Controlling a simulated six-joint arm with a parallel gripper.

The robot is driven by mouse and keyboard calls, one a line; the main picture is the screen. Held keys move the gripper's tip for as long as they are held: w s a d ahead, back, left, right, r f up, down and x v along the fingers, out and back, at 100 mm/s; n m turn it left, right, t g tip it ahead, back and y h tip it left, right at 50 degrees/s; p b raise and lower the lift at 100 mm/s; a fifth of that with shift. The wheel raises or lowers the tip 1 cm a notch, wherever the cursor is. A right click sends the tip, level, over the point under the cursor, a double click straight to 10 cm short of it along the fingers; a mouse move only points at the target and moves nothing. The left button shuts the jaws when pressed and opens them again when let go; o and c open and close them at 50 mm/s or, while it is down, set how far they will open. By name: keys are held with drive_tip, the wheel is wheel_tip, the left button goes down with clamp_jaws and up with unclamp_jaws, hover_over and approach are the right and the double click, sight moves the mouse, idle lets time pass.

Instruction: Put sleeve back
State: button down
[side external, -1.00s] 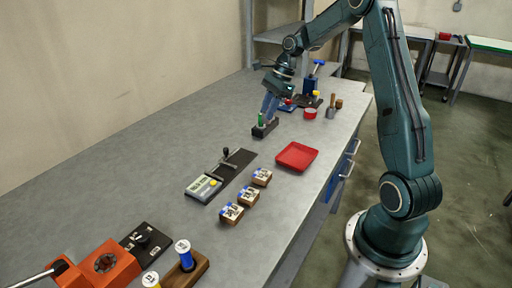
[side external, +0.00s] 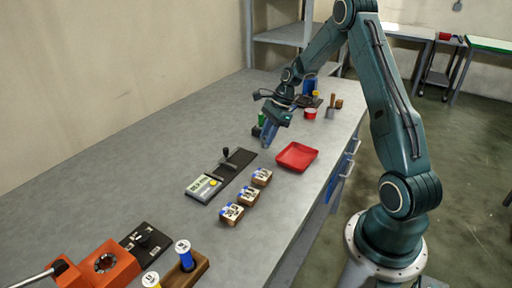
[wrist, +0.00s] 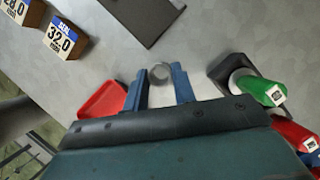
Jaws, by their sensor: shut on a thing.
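A small round grey piece, seemingly the sleeve (wrist: 159,73), sits between the blue fingers of my gripper (wrist: 160,88) in the wrist view. My gripper is shut on it. In the side view my gripper (side external: 267,138) is tilted above the bench, between the dark stand with a green cylinder and the lever plate. The sleeve is too small to make out there. The green cylinder (side external: 262,118) stands behind my gripper; it also shows at the right of the wrist view (wrist: 262,87), on its dark stand (wrist: 228,66).
A red tray (side external: 296,157) lies right of my gripper. A dark plate with a lever (side external: 238,159) and several labelled wooden blocks (side external: 247,195) are nearer the camera. An orange machine (side external: 103,262) and blue-and-white spool (side external: 184,255) stand at the front. The left of the bench is clear.

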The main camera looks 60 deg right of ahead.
drive_tip(key=shift+f, duration=0.6)
drive_tip(key=shift+f, duration=0.15)
drive_tip(key=c, duration=1.1)
unclamp_jaws()
drive_tip(key=shift+c, duration=0.2)
drive_tip(key=v, duration=1.2)
drive_tip(key=shift+r, duration=0.25)
drive_tip(key=shift+a, duration=0.15)
